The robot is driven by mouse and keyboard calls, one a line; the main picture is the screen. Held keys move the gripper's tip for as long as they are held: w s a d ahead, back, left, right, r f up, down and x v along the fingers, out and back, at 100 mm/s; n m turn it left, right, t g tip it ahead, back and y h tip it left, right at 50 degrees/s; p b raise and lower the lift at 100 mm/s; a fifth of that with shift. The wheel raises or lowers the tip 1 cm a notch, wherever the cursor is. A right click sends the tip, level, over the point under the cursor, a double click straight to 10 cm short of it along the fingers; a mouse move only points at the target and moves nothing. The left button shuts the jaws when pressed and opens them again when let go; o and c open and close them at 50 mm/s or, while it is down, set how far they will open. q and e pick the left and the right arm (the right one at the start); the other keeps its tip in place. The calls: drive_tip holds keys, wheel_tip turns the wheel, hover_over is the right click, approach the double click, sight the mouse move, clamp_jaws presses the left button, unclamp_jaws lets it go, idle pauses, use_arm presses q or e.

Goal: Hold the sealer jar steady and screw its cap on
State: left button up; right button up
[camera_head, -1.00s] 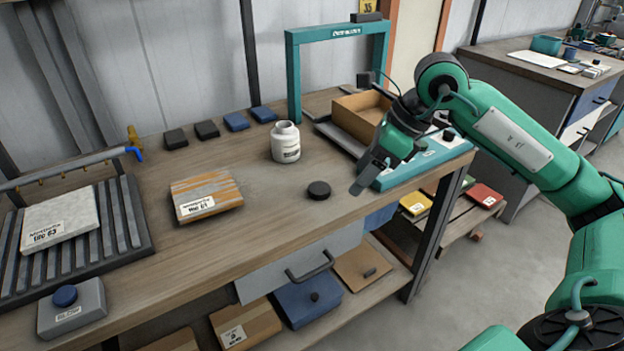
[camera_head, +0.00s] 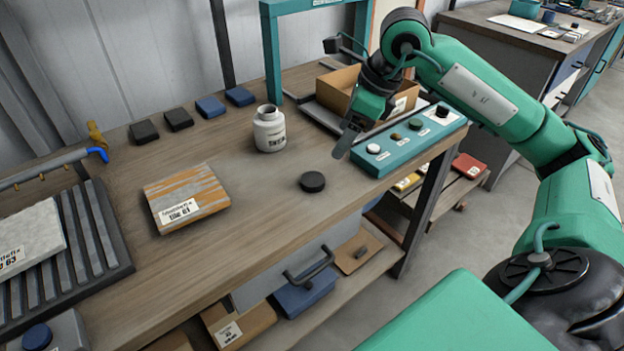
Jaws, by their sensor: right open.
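The white sealer jar (camera_head: 269,133) stands upright and uncapped on the wooden bench, with a dark label on its front. A round black cap (camera_head: 312,182) lies flat on the bench, in front and to the right of the jar, apart from it. My right gripper (camera_head: 345,143) is open and empty above the bench, to the right of the jar and beyond the cap, near the teal panel's left end. It touches neither jar nor cap. My left gripper is not in view.
A teal panel (camera_head: 412,146) with several knobs lies at the bench's right end, with a cardboard box (camera_head: 337,88) behind it. A teal frame (camera_head: 271,55) rises behind the jar. A striped block (camera_head: 186,196) and a slatted rack (camera_head: 95,235) occupy the left. Bench around the cap is clear.

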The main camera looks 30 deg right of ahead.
approach(314, 179)
drive_tip(key=shift+w+f, duration=0.25)
drive_tip(key=shift+f, duration=0.95)
drive_tip(key=shift+w+f, duration=0.1)
drive_tip(key=shift+f, duration=0.2)
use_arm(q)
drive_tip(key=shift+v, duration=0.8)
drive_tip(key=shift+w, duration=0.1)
use_arm(e)
drive_tip(key=x, duration=0.4)
drive_tip(key=shift+a, duration=0.4)
drive_tip(key=shift+w+a+f, duration=0.1)
drive_tip(key=shift+w+f, duration=0.05)
drive_tip(key=shift+f, duration=0.35)
drive_tip(key=c, duration=1)
